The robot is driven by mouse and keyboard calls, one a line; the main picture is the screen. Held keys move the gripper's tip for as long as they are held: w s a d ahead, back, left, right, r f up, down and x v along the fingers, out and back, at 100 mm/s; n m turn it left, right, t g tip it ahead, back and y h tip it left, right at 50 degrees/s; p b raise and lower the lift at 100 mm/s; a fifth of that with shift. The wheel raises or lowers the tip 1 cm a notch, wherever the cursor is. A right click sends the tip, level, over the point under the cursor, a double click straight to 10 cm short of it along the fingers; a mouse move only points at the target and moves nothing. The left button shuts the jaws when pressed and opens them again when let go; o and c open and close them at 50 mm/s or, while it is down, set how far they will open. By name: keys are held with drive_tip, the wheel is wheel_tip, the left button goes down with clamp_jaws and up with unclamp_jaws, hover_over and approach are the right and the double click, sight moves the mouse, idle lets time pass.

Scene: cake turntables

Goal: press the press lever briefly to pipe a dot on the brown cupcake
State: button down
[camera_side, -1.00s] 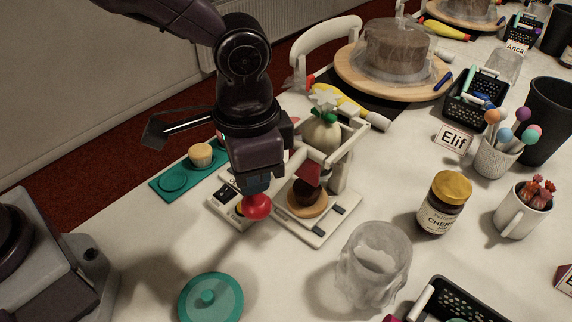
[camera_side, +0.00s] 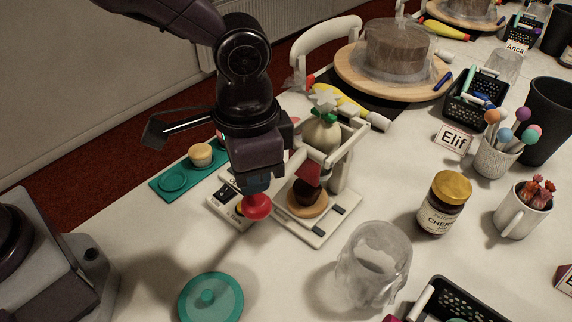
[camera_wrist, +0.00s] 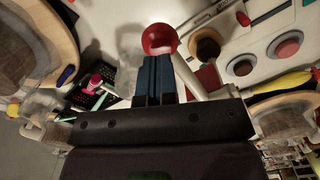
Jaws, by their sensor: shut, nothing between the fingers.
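The brown cupcake (camera_side: 304,194) stands upright on a round wooden disc (camera_side: 308,212) on the base of the white press (camera_side: 325,232), under its red part (camera_side: 309,174). A filled piping bag (camera_side: 321,133) sits at the press's top. The lever's red ball knob (camera_side: 257,207) is at the front left of the press; most of the lever is hidden behind my gripper. My gripper (camera_side: 256,188) is shut and empty, pointing down with its blue fingertips at the top of the knob. In the wrist view the red knob (camera_wrist: 160,39) appears right at the fingertips (camera_wrist: 157,60).
A teal tray (camera_side: 172,181) with a pale cupcake (camera_side: 200,155) lies left of the press. A teal disc (camera_side: 211,298) lies in front. A clear wrinkled container (camera_side: 372,265) and a cherry jar (camera_side: 445,203) stand to the right. The table between disc and container is clear.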

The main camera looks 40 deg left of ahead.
sight(256, 199)
idle(0.4)
drive_tip(key=shift+f, duration=1.55)
drive_tip(key=shift+s+f, duration=0.1)
drive_tip(key=shift+f, duration=1.2)
drive_tip(key=shift+r, duration=0.35)
wheel_tip(256, 199, up, 8)
drive_tip(key=shift+r, duration=0.25)
